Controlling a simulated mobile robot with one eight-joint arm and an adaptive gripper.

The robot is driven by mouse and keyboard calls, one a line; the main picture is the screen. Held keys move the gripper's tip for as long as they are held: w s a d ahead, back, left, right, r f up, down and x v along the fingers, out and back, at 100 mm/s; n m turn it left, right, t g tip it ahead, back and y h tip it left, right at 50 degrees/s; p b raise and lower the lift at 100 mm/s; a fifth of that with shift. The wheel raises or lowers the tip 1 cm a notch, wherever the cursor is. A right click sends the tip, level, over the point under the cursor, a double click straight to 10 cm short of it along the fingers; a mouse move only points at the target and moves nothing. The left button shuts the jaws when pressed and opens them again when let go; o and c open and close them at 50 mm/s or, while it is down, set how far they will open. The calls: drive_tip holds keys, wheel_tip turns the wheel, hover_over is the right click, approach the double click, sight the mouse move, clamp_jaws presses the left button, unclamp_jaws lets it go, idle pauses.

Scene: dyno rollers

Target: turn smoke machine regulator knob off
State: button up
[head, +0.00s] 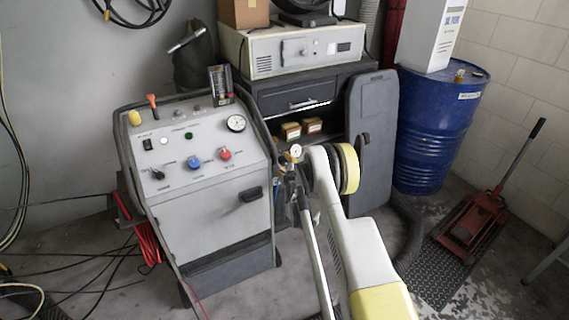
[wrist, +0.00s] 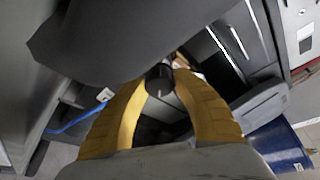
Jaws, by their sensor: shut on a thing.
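The grey machine (head: 205,220) stands left of centre in the head view, with a sloped panel of knobs and a round gauge. A small regulator gauge (head: 295,151) on brass fittings sits by its right side. In the wrist view my gripper (wrist: 162,72) has its two yellow fingers closed around a small black cylindrical knob (wrist: 160,80). The fingers cover its sides, and its turned position cannot be read. In the head view my white and yellow arm reaches up to the regulator, and the fingers cannot be made out there.
The panel carries a blue knob (head: 193,163) and a red knob (head: 225,154). Behind stand a dark cabinet (head: 300,98) and a blue drum (head: 437,130). A red floor jack (head: 475,222) lies at the right. Cables lie on the floor at the left.

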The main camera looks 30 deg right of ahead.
drive_tip(key=shift+n+t+h, duration=0.5)
drive_tip(key=shift+n+h, duration=0.2)
drive_tip(key=shift+n, duration=0.8)
drive_tip(key=o, duration=1.2)
drive_tip(key=shift+s, duration=0.1)
drive_tip(key=v, duration=0.7)
drive_tip(key=shift+s, duration=0.1)
